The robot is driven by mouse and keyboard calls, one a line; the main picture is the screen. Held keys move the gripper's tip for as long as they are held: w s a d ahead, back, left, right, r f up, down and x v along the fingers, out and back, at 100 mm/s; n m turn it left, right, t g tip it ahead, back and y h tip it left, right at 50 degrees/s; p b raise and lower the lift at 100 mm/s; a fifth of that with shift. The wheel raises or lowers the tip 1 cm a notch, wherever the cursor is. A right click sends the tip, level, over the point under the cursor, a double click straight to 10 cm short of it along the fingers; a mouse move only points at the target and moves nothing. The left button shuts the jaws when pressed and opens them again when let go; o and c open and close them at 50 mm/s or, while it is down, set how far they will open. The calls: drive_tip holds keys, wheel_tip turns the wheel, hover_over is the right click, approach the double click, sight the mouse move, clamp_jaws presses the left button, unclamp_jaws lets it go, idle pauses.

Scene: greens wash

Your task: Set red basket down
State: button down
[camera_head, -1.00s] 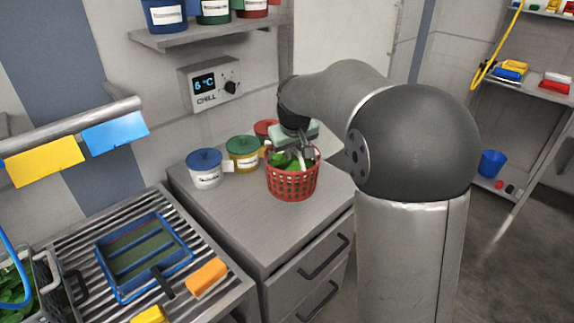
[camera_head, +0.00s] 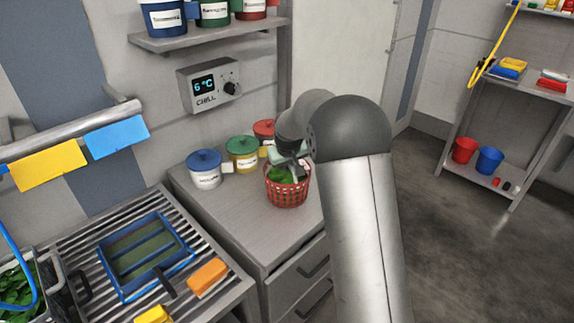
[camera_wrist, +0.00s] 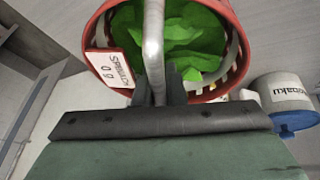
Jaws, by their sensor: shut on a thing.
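The red basket (camera_head: 287,190) is a perforated round basket with green leaves in it, at the counter top in the head view. I cannot tell for sure whether its base touches the counter. The fingertips are small and partly hidden by my arm in the head view.
Lidded tubs in blue (camera_head: 205,170), green (camera_head: 243,154) and red (camera_head: 265,131) stand behind and left of the basket. The counter (camera_head: 235,212) is bare in front of it. A ribbed drainer with a blue-framed tray (camera_head: 146,250) lies front left.

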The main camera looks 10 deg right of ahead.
drive_tip(key=shift+f, duration=0.1)
drive_tip(key=c, duration=1.5)
unclamp_jaws()
drive_tip(key=shift+s+r, duration=0.1)
drive_tip(key=shift+r, duration=0.4)
drive_tip(key=d+b+v, duration=0.1)
drive_tip(key=v, duration=1)
drive_tip(key=s+f+m+g, duration=0.1)
drive_tip(key=s+f, duration=0.3)
drive_tip(key=s, duration=1.5)
drive_tip(key=s+a+f+m+g, duration=0.1)
drive_tip(key=s+f+g, duration=0.2)
drive_tip(key=s, duration=1.6)
drive_tip(key=shift+a+f+y, duration=0.15)
drive_tip(key=shift+f+y, duration=0.2)
drive_tip(key=shift+y, duration=0.05)
